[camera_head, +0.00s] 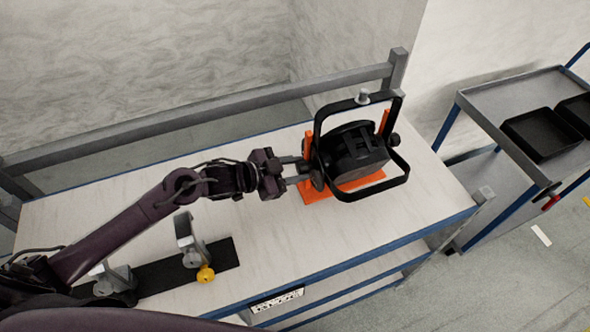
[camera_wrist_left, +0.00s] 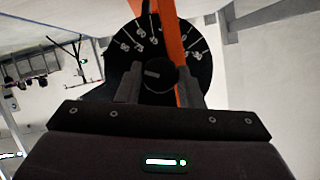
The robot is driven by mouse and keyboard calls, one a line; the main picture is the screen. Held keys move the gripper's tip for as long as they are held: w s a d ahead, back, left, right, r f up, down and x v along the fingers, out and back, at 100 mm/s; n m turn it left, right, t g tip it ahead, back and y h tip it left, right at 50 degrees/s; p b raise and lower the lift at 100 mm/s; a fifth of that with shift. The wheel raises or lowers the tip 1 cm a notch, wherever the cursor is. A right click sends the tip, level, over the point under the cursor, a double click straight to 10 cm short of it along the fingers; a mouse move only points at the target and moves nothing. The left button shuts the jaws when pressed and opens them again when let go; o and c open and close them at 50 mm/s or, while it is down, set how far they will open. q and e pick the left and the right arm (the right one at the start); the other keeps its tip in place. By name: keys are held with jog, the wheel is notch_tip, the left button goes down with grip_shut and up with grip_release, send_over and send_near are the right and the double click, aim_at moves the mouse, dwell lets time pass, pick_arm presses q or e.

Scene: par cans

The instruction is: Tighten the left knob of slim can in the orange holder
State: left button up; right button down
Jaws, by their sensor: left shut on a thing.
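The black slim can (camera_head: 355,150) sits in the orange holder (camera_head: 345,187) on the workbench, with its black yoke frame around it. My left gripper (camera_head: 305,174) reaches the can's left side from the left. In the left wrist view, the gripper (camera_wrist_left: 159,85) is shut on the round black left knob (camera_wrist_left: 158,75), one finger on each side of it. Behind the knob is a black dial disc (camera_wrist_left: 200,62) with white numbers. An orange upright of the holder (camera_wrist_left: 172,35) passes behind the knob. The right gripper is not in view.
Grey clamps (camera_head: 187,240) and a yellow knob (camera_head: 205,274) are on a black strip (camera_head: 165,275) at the bench's front left. A cart (camera_head: 490,105) with black trays (camera_head: 541,134) stands to the right. A grey rail (camera_head: 200,113) runs along the bench's back. The bench's middle front is clear.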

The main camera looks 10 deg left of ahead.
pick_arm(q)
jog(key=shift+m, duration=0.4)
dwell(0.3)
jog(key=o, duration=1)
jog(key=shift+b, duration=0.3)
jog(key=shift+s+a, duration=0.2)
jog(key=shift+a, duration=0.05)
jog(key=b+v, duration=0.1)
jog(key=v, duration=0.6)
jog(key=shift+s+b, duration=0.15)
jog(key=shift+b, duration=0.15)
